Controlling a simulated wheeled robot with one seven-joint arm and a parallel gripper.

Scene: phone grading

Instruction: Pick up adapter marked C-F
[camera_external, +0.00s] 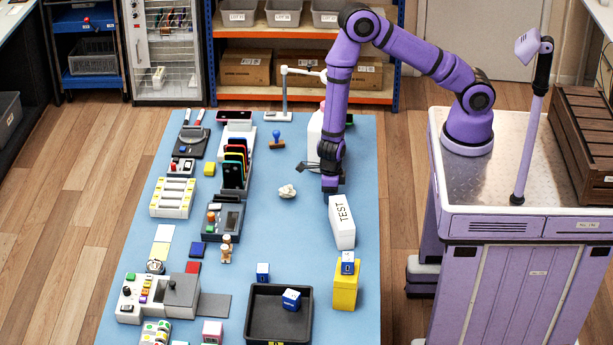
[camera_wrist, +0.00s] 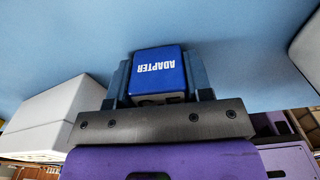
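In the wrist view a blue adapter (camera_wrist: 160,75) with white lettering "ADAPTER" sits between the two fingers of my gripper (camera_wrist: 160,85), which look closed on its sides. No C-F mark is readable on the face I see. In the external view my gripper (camera_external: 329,180) points down above the blue mat, behind the white TEST box, with a small blue block at its tip. Other blue-and-white adapters stand on the mat (camera_external: 263,271), in the black tray (camera_external: 291,299) and on the yellow block (camera_external: 348,262). Their marks are too small to read.
The white TEST box (camera_external: 342,222) stands close in front of my gripper. A white bottle (camera_external: 314,140) stands just behind. A black tray (camera_external: 261,326) and yellow block (camera_external: 345,289) are at the front. Crumpled paper (camera_external: 287,191) lies left. The mat's middle (camera_external: 285,230) is clear.

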